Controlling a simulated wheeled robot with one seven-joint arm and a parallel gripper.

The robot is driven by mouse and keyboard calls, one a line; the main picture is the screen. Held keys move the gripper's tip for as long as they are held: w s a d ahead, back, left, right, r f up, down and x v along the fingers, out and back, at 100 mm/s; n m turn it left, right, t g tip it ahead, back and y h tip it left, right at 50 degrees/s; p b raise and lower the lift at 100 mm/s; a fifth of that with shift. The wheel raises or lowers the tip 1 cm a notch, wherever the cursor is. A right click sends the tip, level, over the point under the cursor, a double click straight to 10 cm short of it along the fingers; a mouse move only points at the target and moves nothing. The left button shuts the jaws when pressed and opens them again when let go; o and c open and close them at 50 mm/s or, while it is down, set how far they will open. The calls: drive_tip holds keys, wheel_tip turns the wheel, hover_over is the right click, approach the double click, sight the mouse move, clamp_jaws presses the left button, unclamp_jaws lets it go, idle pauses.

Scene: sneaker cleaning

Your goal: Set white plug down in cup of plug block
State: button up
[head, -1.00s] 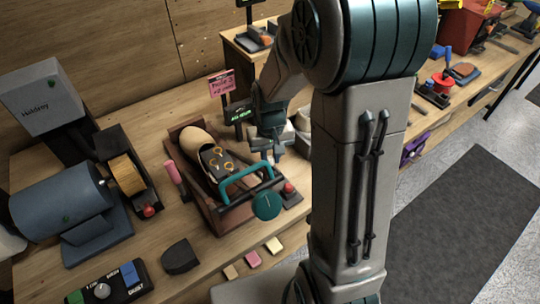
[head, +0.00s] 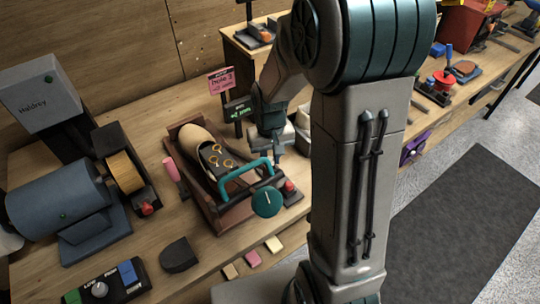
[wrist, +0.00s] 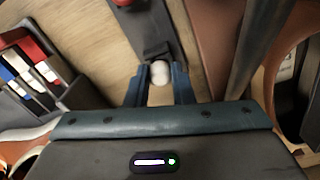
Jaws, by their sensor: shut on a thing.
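The white plug (wrist: 160,73) shows in the wrist view as a small rounded white end between the two teal fingers of my gripper (wrist: 160,88). My gripper is shut on it. A dark narrow block (wrist: 152,32), which looks like the plug block, lies just beyond the plug, with a red part at its far end. The plug overlaps the block's near end in the picture; the cup is not clearly visible, and I cannot tell whether they touch. In the head view my gripper (head: 274,146) is low beside the wooden carrier, and the plug is hidden.
The wooden carrier (head: 214,212) with a shoe and a teal handle stands close to my gripper. In the wrist view, a dark holder (wrist: 62,98) with red, white and blue pieces is at left. Clear bench wood (wrist: 85,35) lies between the holder and block.

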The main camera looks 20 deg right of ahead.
sight(270, 159)
drive_tip(key=shift+f+b, duration=0.6)
drive_tip(key=shift+f, duration=0.2)
drive_tip(key=o, duration=1)
drive_tip(key=shift+r, duration=0.2)
wheel_tip(270, 159, up, 14)
drive_tip(key=shift+f, duration=0.2)
